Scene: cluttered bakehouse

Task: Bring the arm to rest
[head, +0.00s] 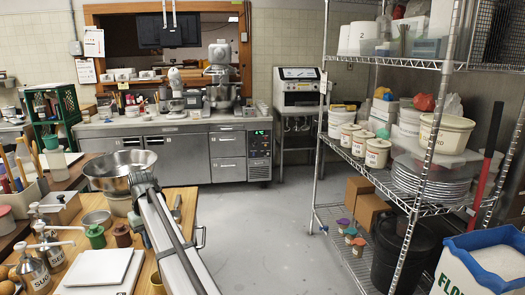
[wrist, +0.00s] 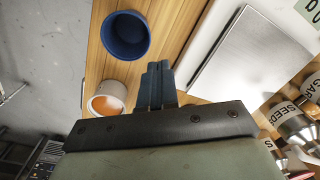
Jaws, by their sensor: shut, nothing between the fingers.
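My gripper (wrist: 158,68) shows in the wrist view, its two dark fingers together with nothing between them. It is over the wooden worktop (wrist: 180,25). A dark blue round container (wrist: 125,38) is just left of the fingertips, and a white-rimmed cup with an orange inside (wrist: 107,100) is lower left. A pale flat board or scale (wrist: 240,62) lies to the right. In the head view my arm crosses the lower middle over the worktop's right side; I cannot make out the fingers clearly there.
In the head view a steel bowl (head: 120,168), a green jar (head: 95,236), a dark red jar (head: 122,236), a white board (head: 98,268) and pump bottles (head: 35,272) crowd the worktop. A wire shelf (head: 395,195) and flour bin (head: 480,265) stand right. The middle floor (head: 265,225) is clear.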

